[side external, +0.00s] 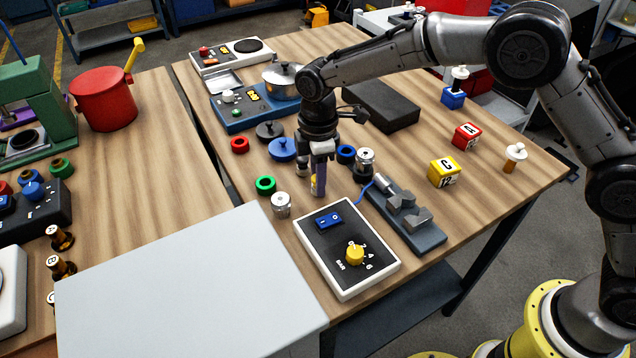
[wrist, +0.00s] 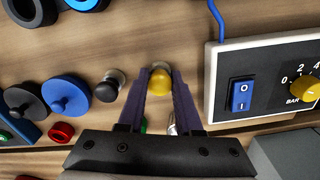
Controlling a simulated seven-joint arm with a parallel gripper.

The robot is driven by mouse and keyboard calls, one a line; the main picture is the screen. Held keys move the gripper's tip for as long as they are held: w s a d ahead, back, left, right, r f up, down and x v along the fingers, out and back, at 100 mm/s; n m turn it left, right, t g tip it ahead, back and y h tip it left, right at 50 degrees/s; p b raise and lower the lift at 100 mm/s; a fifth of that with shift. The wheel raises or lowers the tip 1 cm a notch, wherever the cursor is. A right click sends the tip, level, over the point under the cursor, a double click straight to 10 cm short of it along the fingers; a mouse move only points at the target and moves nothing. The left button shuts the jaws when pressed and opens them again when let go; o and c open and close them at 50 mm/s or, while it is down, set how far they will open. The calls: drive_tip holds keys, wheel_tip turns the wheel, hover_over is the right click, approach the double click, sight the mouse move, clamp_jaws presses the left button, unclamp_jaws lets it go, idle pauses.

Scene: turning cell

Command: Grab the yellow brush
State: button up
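A yellow rounded thing, which looks like the top of the yellow brush (wrist: 160,82), stands between my fingertips in the wrist view. In the side view a small yellow part (side external: 314,183) shows beside my fingers; the rest is hidden by them. My gripper (side external: 318,180) points down over the table, its purple fingers low on both sides of the yellow thing. In the wrist view my gripper (wrist: 160,75) has its fingers spread, with the yellow thing filling most of the gap. I see no clear squeeze on it.
A gauge box with a yellow knob (side external: 354,254) stands in front, and a grey fixture (side external: 408,212) to its right. A silver-topped piece (side external: 281,205), a green ring (side external: 265,185) and a blue lidded disc (side external: 282,150) lie close left. Yellow (side external: 444,172) and red (side external: 467,136) blocks stand right.

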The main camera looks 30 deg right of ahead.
clamp_jaws()
drive_tip(key=shift+r, duration=0.1)
